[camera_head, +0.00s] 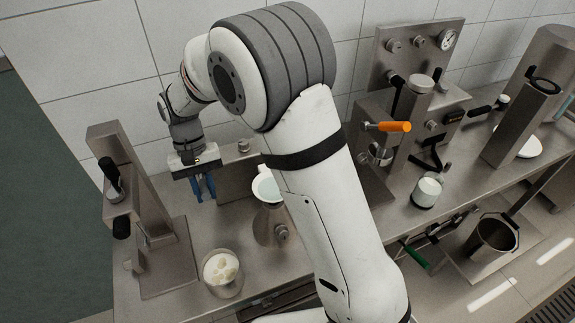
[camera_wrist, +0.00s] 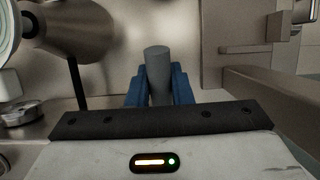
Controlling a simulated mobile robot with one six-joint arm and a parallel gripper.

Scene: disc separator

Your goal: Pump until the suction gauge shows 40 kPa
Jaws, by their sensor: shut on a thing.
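My gripper (camera_head: 203,188) points down at the left, over the steel bench beside a low steel box. In the wrist view its blue fingers (camera_wrist: 158,88) are shut on a grey cylindrical grip (camera_wrist: 157,62), whose rounded end sticks out past the fingertips. What the grip is fixed to is hidden. A round white dial gauge (camera_head: 447,39) sits at the top right of an upright steel panel (camera_head: 412,68) at the back. Its needle is too small to read.
A steel funnel vessel (camera_head: 268,225) stands right of my gripper, also in the wrist view (camera_wrist: 75,38). A steel stand (camera_head: 165,255) with black knobs is at left. A container with white pieces (camera_head: 221,270) is in front. A machine with an orange handle (camera_head: 392,127) stands right of my arm.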

